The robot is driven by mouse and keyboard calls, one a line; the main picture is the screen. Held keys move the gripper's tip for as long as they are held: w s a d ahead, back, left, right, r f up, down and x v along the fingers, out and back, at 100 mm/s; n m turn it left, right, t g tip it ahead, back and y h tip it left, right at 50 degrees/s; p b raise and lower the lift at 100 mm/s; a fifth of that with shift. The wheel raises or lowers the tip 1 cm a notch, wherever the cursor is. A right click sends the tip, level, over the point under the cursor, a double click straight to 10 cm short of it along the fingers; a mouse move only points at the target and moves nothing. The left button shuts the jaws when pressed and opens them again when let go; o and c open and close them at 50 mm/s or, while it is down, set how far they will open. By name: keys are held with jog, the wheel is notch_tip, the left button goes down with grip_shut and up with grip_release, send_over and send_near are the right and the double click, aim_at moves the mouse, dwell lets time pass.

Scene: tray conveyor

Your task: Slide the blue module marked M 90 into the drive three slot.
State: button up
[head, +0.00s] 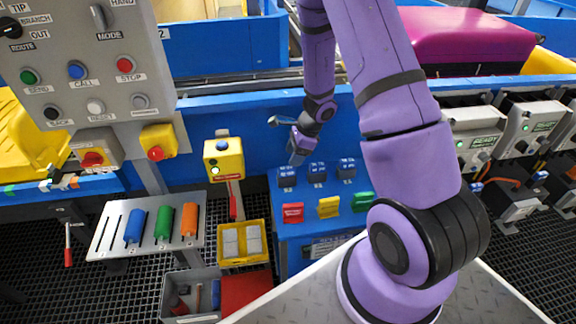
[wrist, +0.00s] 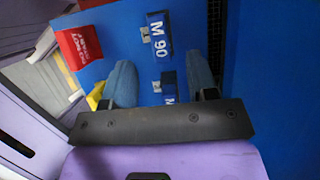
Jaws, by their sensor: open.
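The blue module marked M 90 (wrist: 159,37) lies on the blue bench top in the wrist view, its white marking facing up. By its place near the red block, it matches the leftmost of the dark blue modules (head: 287,177) in the head view. My gripper (wrist: 158,62) is open and empty, its fingers pointing at the bench. The M 90 module lies just beyond the fingertips, and a second blue module (wrist: 168,86) shows between the fingers, its marking partly hidden. In the head view my gripper (head: 298,155) hangs above the modules. I cannot tell which drive is three.
Grey drive units (head: 477,140) stand at the right. Red (head: 293,213), yellow (head: 328,207) and green (head: 362,201) blocks sit in front of the modules. A rack (head: 108,240) with coloured cylinders and a yellow bin (head: 265,262) stand left. A control panel (head: 80,30) rises upper left.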

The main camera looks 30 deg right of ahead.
aim_at(287, 168)
jog(key=shift+x, duration=3.15)
jog(key=shift+a, duration=0.1)
grip_shut()
jog(key=shift+r, duration=2.65)
jog(key=shift+r, duration=1.95)
